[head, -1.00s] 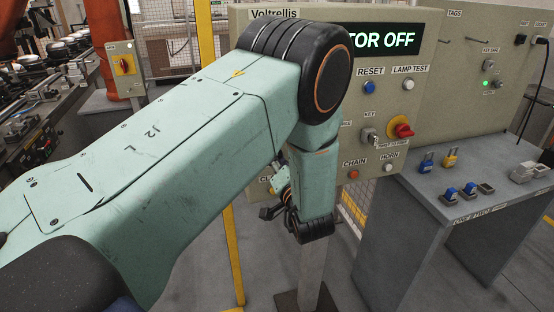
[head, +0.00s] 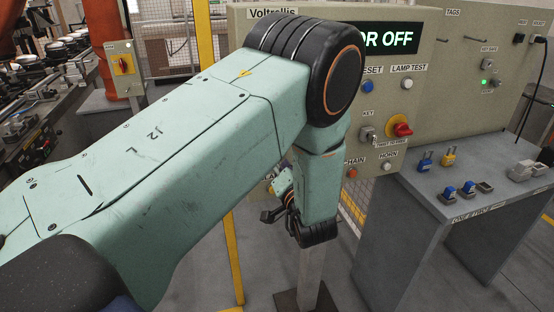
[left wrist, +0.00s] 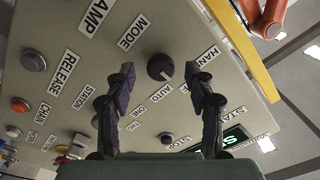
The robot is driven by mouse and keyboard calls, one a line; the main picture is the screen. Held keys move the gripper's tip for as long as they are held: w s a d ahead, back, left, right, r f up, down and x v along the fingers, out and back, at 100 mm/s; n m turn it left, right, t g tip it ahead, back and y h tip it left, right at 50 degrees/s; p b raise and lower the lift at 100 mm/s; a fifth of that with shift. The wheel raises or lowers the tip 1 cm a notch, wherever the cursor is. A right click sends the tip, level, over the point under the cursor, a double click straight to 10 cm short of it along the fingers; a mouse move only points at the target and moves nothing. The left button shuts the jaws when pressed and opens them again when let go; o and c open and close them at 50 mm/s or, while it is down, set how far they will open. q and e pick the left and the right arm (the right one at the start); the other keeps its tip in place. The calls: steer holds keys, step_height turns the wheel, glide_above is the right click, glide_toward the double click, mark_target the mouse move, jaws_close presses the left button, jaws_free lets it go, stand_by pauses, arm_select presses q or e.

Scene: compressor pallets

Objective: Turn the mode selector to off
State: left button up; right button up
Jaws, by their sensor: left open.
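The mode selector is a round black knob (left wrist: 160,67) on the beige panel in the left wrist view, beside the MODE label. Contact with the knob cannot be made out. In the head view my left gripper (head: 275,206) is partly hidden behind my arm, and the knob is hidden. My right gripper is not in view.
The control panel (head: 430,95) carries a lit display, partly covered, reading "OR OFF". A grey table (head: 420,190) with padlocks stands at right. A yellow post (head: 233,255) stands nearby.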

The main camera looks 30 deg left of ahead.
arm_select(q)
steer(key=v, duration=0.6)
steer(key=shift+s+d, duration=0.15)
stand_by(0.4)
steer(key=s+d+f+g+h+b, duration=0.1)
steer(key=s+f+h, duration=0.2)
steer(key=f, duration=0.4)
steer(key=s+d+f+m+g+h+b, duration=0.1)
steer(key=s+d+f+g+h+b, duration=0.1)
steer(key=s+f+h, duration=0.35)
steer(key=s+d+f+g+h+b, duration=0.1)
steer(key=f, duration=0.8)
steer(key=s+d+f+g+h+b, duration=0.1)
steer(key=s+f+g+b, duration=0.1)
steer(key=s+f, duration=0.3)
steer(key=s+d+f+g+h+b, duration=0.1)
steer(key=s+f, duration=0.4)
steer(key=s, duration=0.6)
steer(key=s+d+f+g+h+b, duration=0.1)
steer(key=s+f+g+b, duration=0.3)
steer(key=s, duration=0.5)
steer(key=shift+f+g+h+b, duration=0.3)
steer(key=shift+f+h+b, duration=0.35)
